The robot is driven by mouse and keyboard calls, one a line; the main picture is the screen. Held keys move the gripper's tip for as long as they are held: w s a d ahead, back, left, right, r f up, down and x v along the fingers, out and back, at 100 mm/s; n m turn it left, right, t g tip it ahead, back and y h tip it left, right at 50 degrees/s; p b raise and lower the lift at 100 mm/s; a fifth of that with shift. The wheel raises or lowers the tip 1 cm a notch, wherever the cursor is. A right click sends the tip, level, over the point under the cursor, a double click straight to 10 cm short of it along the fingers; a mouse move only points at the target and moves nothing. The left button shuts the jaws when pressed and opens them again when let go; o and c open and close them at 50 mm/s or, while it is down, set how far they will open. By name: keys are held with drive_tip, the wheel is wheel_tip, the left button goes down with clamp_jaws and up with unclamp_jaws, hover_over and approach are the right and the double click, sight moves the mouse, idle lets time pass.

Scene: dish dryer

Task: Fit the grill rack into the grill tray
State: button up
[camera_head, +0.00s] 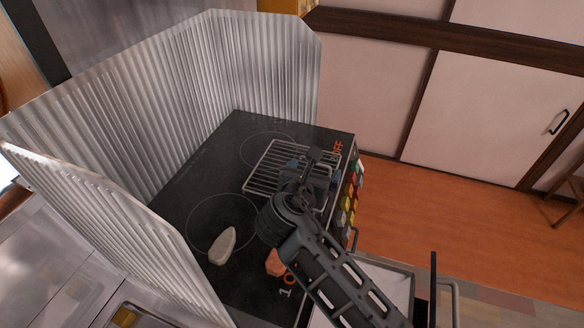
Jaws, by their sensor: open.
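The grill rack (262,172) is a silver wire grid lying on the black cooktop, near its right front edge. My gripper (313,168) is open over the right part of the rack and hides some of it. I cannot tell whether the fingers touch the wires. A pale, shallow tray-like drawer (398,283), which looks like the grill tray, sticks out from the stove's front at the lower right. My arm covers part of it.
A corrugated metal screen (180,105) stands around the back and sides of the cooktop (215,185). A pale oval object (222,246) and an orange-brown object (275,263) lie on the cooktop. Coloured blocks line its front. The wooden floor (440,205) is open.

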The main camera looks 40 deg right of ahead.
sight(319, 165)
drive_tip(key=x, duration=0.6)
drive_tip(key=shift+a, duration=0.1)
drive_tip(key=c, duration=1.2)
drive_tip(key=shift+r+p, duration=0.3)
drive_tip(key=shift+r, duration=0.2)
drive_tip(key=r, duration=0.3)
drive_tip(key=shift+s+d+r, duration=0.25)
drive_tip(key=s+d+r, duration=0.2)
drive_tip(key=d, duration=0.1)
drive_tip(key=s+d+r, duration=0.4)
drive_tip(key=s+d, duration=0.1)
drive_tip(key=shift+d+r, duration=0.25)
drive_tip(key=shift+d, duration=0.05)
